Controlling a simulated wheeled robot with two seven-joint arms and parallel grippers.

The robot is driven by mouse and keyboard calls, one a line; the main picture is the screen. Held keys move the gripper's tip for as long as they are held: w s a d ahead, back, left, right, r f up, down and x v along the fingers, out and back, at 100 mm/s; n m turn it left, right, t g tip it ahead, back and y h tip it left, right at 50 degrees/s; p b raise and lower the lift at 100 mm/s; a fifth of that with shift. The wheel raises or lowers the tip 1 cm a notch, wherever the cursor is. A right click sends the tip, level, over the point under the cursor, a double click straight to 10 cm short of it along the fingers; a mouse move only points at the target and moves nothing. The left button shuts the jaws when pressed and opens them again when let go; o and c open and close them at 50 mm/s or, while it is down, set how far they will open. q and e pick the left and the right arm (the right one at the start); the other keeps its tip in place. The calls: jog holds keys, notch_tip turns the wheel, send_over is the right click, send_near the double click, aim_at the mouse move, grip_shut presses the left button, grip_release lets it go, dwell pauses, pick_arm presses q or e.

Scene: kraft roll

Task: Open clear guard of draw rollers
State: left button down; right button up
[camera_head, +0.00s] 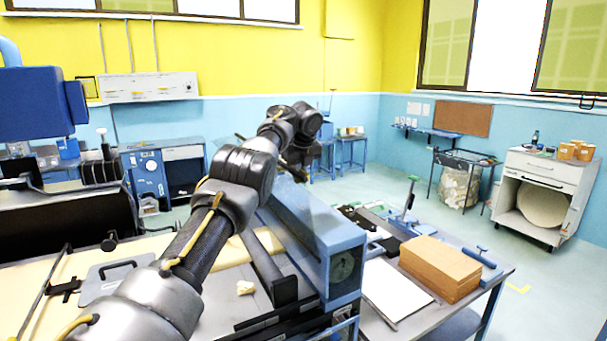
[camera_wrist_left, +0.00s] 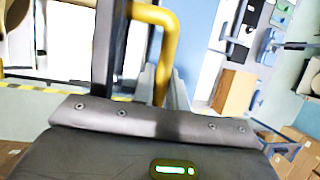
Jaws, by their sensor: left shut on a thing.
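My left arm reaches from the lower left across the head view. Its gripper (camera_head: 299,158) is at the far end, above the back of the blue roller housing (camera_head: 341,262), small and partly hidden by the wrist. The gripper is shut on this yellow bar, which looks like a handle. A faint see-through panel, seemingly the clear guard (camera_head: 318,212), shows along the housing; its edges are hard to make out. My right gripper is not in view.
A white cabinet (camera_head: 545,193) stands at the far right. Pale paper web and a grey plate (camera_head: 112,279) lie left of my arm. Open floor lies behind.

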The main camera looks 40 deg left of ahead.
pick_arm(q)
jog(key=c, duration=1.4)
grip_release()
jog(key=shift+a, duration=0.1)
pick_arm(e)
jog(key=shift+s, duration=0.3)
pick_arm(q)
jog(key=shift+r, duration=0.1)
jog(key=b+v, duration=0.1)
jog(key=v, duration=0.9)
jog(key=shift+r, duration=0.2)
pick_arm(e)
jog(key=shift+f, duration=0.75)
pick_arm(q)
jog(key=shift+s, duration=0.1)
